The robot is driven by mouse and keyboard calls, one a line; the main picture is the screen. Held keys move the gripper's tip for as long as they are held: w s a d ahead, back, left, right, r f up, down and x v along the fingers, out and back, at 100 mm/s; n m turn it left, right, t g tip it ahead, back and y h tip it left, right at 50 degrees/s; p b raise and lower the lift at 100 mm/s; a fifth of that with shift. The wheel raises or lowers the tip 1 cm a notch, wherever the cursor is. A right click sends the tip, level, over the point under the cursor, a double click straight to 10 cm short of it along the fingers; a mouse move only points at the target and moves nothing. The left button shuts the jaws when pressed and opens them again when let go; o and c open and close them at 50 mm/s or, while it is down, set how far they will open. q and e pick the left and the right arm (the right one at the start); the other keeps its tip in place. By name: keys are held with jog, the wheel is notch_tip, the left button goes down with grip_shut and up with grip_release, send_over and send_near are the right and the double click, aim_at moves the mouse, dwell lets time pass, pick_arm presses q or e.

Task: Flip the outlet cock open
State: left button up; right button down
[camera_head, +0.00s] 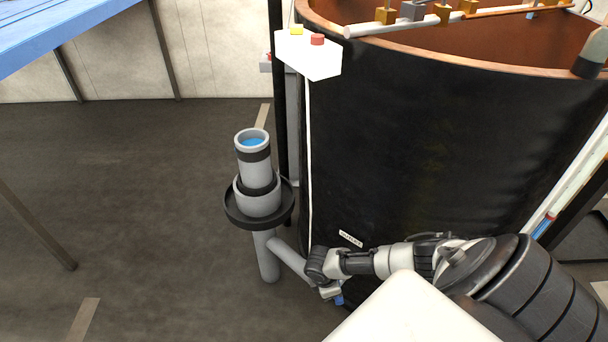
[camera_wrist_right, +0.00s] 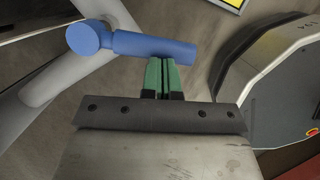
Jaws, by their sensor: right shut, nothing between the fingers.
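The outlet cock has a blue handle (camera_wrist_right: 150,44) with a round hub at its left end, set against a grey pipe (camera_wrist_right: 75,85) in the right wrist view. The bar of the handle runs sideways to the right, across the pipe's line. A bit of the blue also shows low beside the tank in the head view (camera_head: 340,299). My right gripper (camera_wrist_right: 164,62), with green fingers, is shut and empty. Its fingertips are at the handle's lower edge, right of the hub; I cannot tell whether they touch. My left gripper is not in view.
A large dark tank (camera_head: 420,150) with a copper-coloured rim stands close behind my right arm. A grey standpipe (camera_head: 256,165) with a dark collar tray (camera_head: 236,215) stands left of it. A white box (camera_head: 308,54) with yellow and red buttons is above.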

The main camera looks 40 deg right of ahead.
jog(key=s+d+n, duration=0.1)
jog(key=d+n+p, duration=0.1)
jog(key=n, duration=0.1)
jog(key=shift+s+n+t, duration=0.3)
jog(key=shift+s+t, duration=0.05)
jog(key=shift+t, duration=0.05)
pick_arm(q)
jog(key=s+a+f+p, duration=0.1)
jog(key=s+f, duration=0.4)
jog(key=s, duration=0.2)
pick_arm(e)
jog(key=d+n, duration=0.1)
jog(key=s+d+n, duration=0.1)
jog(key=n, duration=0.1)
jog(key=shift+d+t, duration=0.4)
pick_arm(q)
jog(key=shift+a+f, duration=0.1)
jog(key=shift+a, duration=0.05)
pick_arm(e)
jog(key=shift+d, duration=0.1)
jog(key=shift+s, duration=0.1)
